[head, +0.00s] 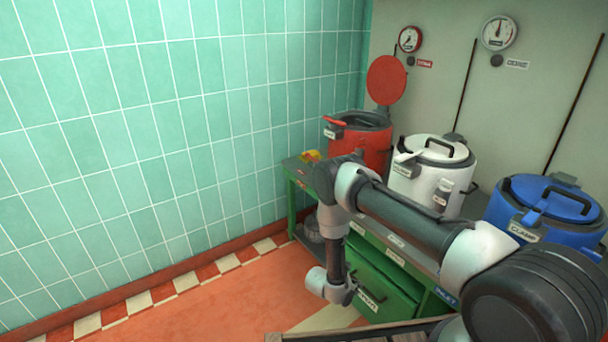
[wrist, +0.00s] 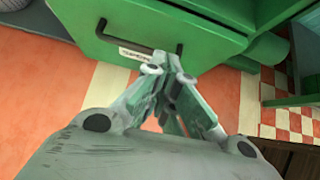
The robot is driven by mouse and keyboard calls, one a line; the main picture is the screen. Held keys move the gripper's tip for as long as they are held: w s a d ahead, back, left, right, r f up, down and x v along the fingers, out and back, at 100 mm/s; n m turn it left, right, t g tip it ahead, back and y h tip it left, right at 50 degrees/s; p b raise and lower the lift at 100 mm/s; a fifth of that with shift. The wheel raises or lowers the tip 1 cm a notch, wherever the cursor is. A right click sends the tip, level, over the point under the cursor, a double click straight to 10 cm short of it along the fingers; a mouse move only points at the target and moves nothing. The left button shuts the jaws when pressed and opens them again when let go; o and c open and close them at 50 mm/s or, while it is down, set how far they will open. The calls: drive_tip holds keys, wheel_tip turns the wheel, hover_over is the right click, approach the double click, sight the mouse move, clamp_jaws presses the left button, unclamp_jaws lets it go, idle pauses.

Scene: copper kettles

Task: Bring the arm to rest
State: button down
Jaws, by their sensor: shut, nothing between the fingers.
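My gripper (wrist: 168,66) shows in the wrist view with its fingers together and nothing between them. It points at a green drawer front (wrist: 120,27) with a dark handle and a white label. In that view the fingertips overlap the area just below the handle; I cannot tell whether they touch it. In the head view my arm reaches left across the front of the green bench and bends down beside the green drawer (head: 385,283). The gripper fingers cannot be made out there.
A red kettle (head: 362,150) with its round lid raised, a white kettle (head: 432,180) and a blue kettle (head: 545,212) stand on the green bench. A small yellow object (head: 311,156) lies at its left end. The orange floor (head: 225,305) is clear to the left, up to the tiled wall.

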drive_tip(key=s+d+r+m+g+h, duration=0.2)
drive_tip(key=s+d+g, duration=0.1)
drive_tip(key=s+d, duration=0.3)
drive_tip(key=s+d+r+m+g, duration=0.15)
drive_tip(key=r+m, duration=0.25)
drive_tip(key=r, duration=0.6)
drive_tip(key=s+d+r+m+g+y, duration=0.1)
drive_tip(key=r+m+g, duration=0.2)
drive_tip(key=r, duration=0.7)
drive_tip(key=s+d+r+m+g, duration=0.15)
drive_tip(key=r+m, duration=0.25)
drive_tip(key=r, duration=0.6)
drive_tip(key=s+r+m+t+y, duration=0.3)
drive_tip(key=s+r, duration=0.3)
drive_tip(key=r, duration=0.6)
drive_tip(key=s+r+m+t+y, duration=0.2)
drive_tip(key=s+r, duration=0.5)
drive_tip(key=r, duration=0.5)
drive_tip(key=s+r+m+t+y, duration=0.3)
drive_tip(key=s+r+m, duration=0.3)
drive_tip(key=r, duration=0.5)
drive_tip(key=shift+s+a+r+t+y, duration=0.15)
drive_tip(key=shift+s+r+t+y, duration=0.15)
drive_tip(key=shift+s+r+y, duration=0.25)
drive_tip(key=shift+w+f, duration=0.1)
drive_tip(key=shift+f, duration=0.05)
